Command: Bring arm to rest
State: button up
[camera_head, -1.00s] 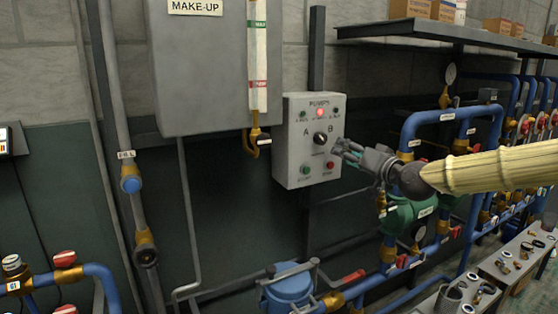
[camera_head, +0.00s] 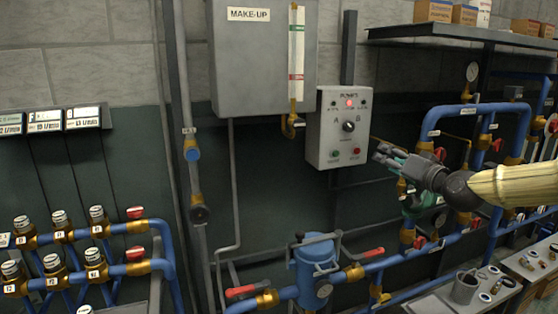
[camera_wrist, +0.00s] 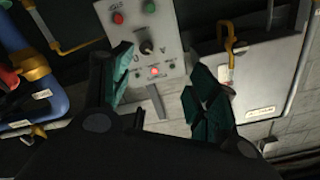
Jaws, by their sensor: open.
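My gripper (camera_head: 384,155) reaches in from the right in the head view, on my arm in a yellowish ribbed sleeve. It is just right of the grey pump control box (camera_head: 338,128). In the wrist view my gripper (camera_wrist: 160,88) has its two teal-padded fingers apart with nothing between them. The control box (camera_wrist: 165,50) shows upside down behind the fingers. It carries a black A/B selector knob (camera_head: 348,126), a lit red lamp (camera_head: 349,102), a green button (camera_head: 335,153) and a red button (camera_head: 356,152). I cannot tell how far the fingers are from the box face.
A grey MAKE-UP tank (camera_head: 255,60) with a sight tube hangs left of the box. Blue pipes (camera_head: 455,112) with brass fittings run close behind my arm at the right. A blue filter vessel (camera_head: 315,270) stands below. A shelf (camera_head: 440,35) with boxes is above. A bench (camera_head: 470,300) with small parts is at lower right.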

jog(key=s+a+f+g, duration=0.1)
jog(key=a+f+g, duration=0.15)
jog(key=f, duration=0.65)
jog(key=s+a+f+g, duration=0.1)
jog(key=a+f, duration=0.3)
jog(key=f, duration=0.5)
jog(key=s+a+f+g+h, duration=0.1)
jog(key=s+f+g, duration=0.1)
jog(key=s+f, duration=0.35)
jog(key=s+a+f+g+p, duration=0.1)
jog(key=s+f, duration=0.1)
jog(key=f, duration=0.7)
jog(key=s+a+f+g+h, duration=0.1)
jog(key=s+a+f+g, duration=0.15)
jog(key=f, duration=0.45)
jog(key=s+f+n+g+h, duration=0.1)
jog(key=s+f+g+h, duration=0.15)
jog(key=s+f, duration=1.4)
jog(key=s+d+f+g, duration=0.1)
jog(key=s+f+g, duration=0.1)
jog(key=s, duration=0.9)
jog(key=s+d+f+n+g+h+p, duration=0.1)
jog(key=s+d+f+g, duration=0.1)
jog(key=s, duration=1)
notch_tip(320, 180, down, 2)
jog(key=shift+g+p, duration=0.3)
jog(key=shift+g, duration=0.25)
jog(key=shift+w+h, duration=0.1)
jog(key=shift+h, duration=0.15)
jog(key=shift+c, duration=0.4)
